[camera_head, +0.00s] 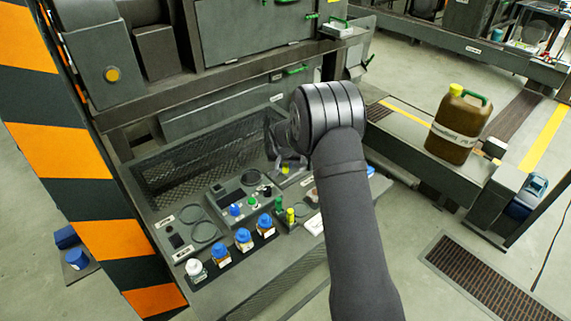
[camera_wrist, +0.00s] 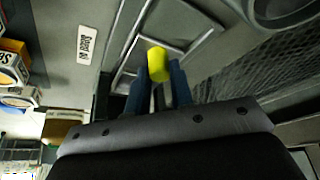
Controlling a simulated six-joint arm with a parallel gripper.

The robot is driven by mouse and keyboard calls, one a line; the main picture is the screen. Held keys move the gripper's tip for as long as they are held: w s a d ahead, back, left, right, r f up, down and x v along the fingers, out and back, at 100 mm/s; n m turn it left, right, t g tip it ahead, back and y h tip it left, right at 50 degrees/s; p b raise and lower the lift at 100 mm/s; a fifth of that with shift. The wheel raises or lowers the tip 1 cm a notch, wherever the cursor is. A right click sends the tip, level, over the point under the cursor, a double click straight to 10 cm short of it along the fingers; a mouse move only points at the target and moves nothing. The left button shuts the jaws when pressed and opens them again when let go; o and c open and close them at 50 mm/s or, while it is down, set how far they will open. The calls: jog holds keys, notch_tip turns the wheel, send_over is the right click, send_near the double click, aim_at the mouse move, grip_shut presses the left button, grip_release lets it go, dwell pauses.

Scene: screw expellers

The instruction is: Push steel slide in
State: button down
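A bright yellow knob (camera_wrist: 158,62) is at the tips of my gripper (camera_wrist: 160,80) in the wrist view. The two dark blue fingers stand apart with a narrow gap, and the knob lies at this gap. I cannot tell whether they grip it or only stand beside it. A pale metal frame, which looks like the steel slide (camera_wrist: 126,78), runs beside the fingers; how far it is in cannot be seen. In the head view my gripper (camera_head: 285,160) is low over the back right of the control panel, partly hidden by my wrist, and the yellow knob (camera_head: 285,170) shows below it.
Blue-capped jars (camera_head: 243,240) and a white-capped jar (camera_head: 196,270) stand along the panel's front. Small green and yellow pieces (camera_head: 290,214) stand near my arm. A mesh screen (camera_head: 190,165) rises behind the panel. A brown jug (camera_head: 459,125) stands on the right ledge.

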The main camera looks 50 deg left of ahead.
aim_at(296, 167)
jog(key=shift+w, duration=2.4)
jog(key=c, duration=1.3)
grip_release()
jog(key=shift+o, duration=0.2)
jog(key=s, duration=0.5)
jog(key=shift+s+r, duration=0.1)
jog(key=shift+r, duration=0.1)
jog(key=v, duration=1.7)
jog(key=w+d+f+m+g+h, duration=0.1)
jog(key=w+d+f+m, duration=0.2)
jog(key=w+d, duration=0.3)
jog(key=w+d+f+m+g+h, duration=0.1)
jog(key=w+d+f+m, duration=0.2)
jog(key=w, duration=1)
jog(key=w+d+f+m+g+h, duration=0.1)
jog(key=w+d+f+m, duration=0.2)
jog(key=w+d, duration=0.6)
jog(key=shift+w, duration=0.4)
